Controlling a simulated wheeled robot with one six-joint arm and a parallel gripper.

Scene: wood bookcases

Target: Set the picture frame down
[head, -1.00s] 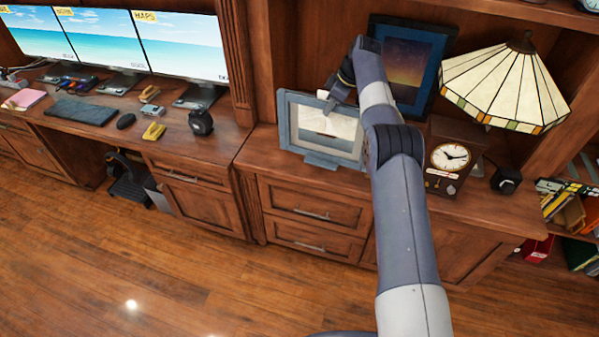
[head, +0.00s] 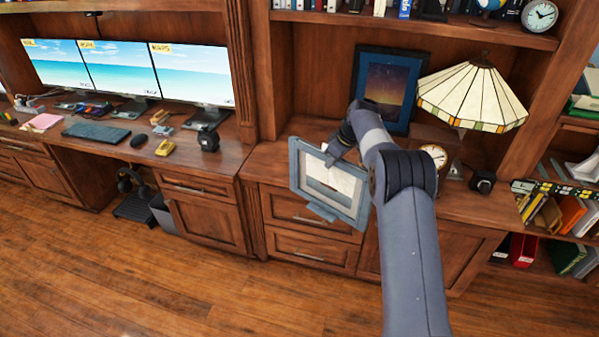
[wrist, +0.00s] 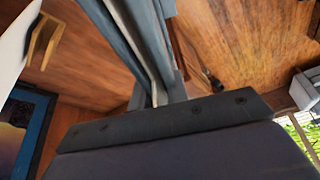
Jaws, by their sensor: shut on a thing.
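The picture frame (head: 328,187) has a grey-blue border and a pale picture. In the head view it is tilted and overlaps the counter's front edge and the upper drawers, with its foot (head: 321,212) in front of a drawer face. My gripper (head: 336,152) is shut on its upper edge and holds it up. In the wrist view, grey bars (wrist: 140,45) run up from my gripper's dark body; I cannot tell which are frame and which are fingers.
The wood counter (head: 265,160) has bare room left of the frame. A blue-framed picture (head: 388,85), a stained-glass lamp (head: 473,97), a clock (head: 433,154) and a small black object (head: 482,181) stand behind and to the right. A desk with monitors (head: 190,75) is at left.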

